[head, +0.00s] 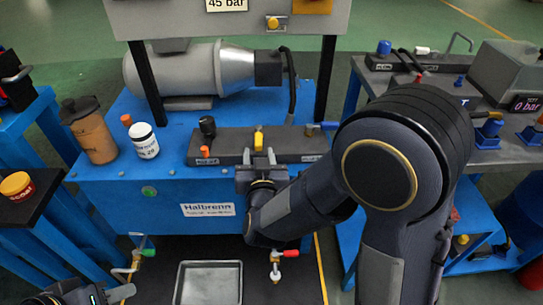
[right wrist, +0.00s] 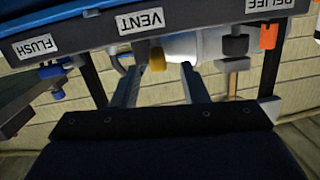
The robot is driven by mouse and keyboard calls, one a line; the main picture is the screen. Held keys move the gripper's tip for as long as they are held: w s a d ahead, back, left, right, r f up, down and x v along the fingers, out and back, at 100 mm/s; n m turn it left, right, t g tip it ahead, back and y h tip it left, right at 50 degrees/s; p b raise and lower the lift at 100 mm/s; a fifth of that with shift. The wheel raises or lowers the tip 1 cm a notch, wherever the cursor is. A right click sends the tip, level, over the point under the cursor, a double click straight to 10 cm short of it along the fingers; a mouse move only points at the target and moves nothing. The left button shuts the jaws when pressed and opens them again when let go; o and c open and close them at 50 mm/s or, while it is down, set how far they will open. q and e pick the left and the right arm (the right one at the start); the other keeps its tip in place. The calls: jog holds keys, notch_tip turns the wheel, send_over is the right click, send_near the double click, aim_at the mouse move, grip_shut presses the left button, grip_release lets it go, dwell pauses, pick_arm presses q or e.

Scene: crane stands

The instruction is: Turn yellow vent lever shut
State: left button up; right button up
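The yellow vent lever (head: 258,141) stands up in the middle of the dark valve block (head: 228,146) on the blue bench. In the right wrist view the yellow lever (right wrist: 157,60) shows beside the VENT label (right wrist: 140,21). My right gripper (head: 258,158) is open just in front of it. In the right wrist view the lever appears between the two spread fingers of my right gripper (right wrist: 161,85), nearer the left one. I see no clear contact. My left gripper (head: 85,297) is partly cut off at the bottom left, and its opening is unclear.
A brown bottle (head: 92,132) and white jar (head: 144,141) stand on the bench's left. A motor (head: 190,70) lies behind. A metal tray (head: 208,283) is below.

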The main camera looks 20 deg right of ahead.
aim_at(258, 137)
jog(key=shift+w+f+t+h+b, duration=0.15)
jog(key=shift+f+t+h+b, duration=0.25)
jog(key=shift+f+t+h, duration=0.15)
jog(key=shift+w+r, duration=0.1)
jog(key=shift+w, duration=0.1)
jog(key=b+x, duration=0.1)
jog(key=x, duration=0.6)
jog(key=shift+w+d+r, duration=0.1)
jog(key=shift+w+r, duration=0.05)
pick_arm(q)
jog(key=f, duration=0.1)
jog(key=w+f, duration=0.1)
jog(key=f, duration=0.1)
pick_arm(e)
grip_shut()
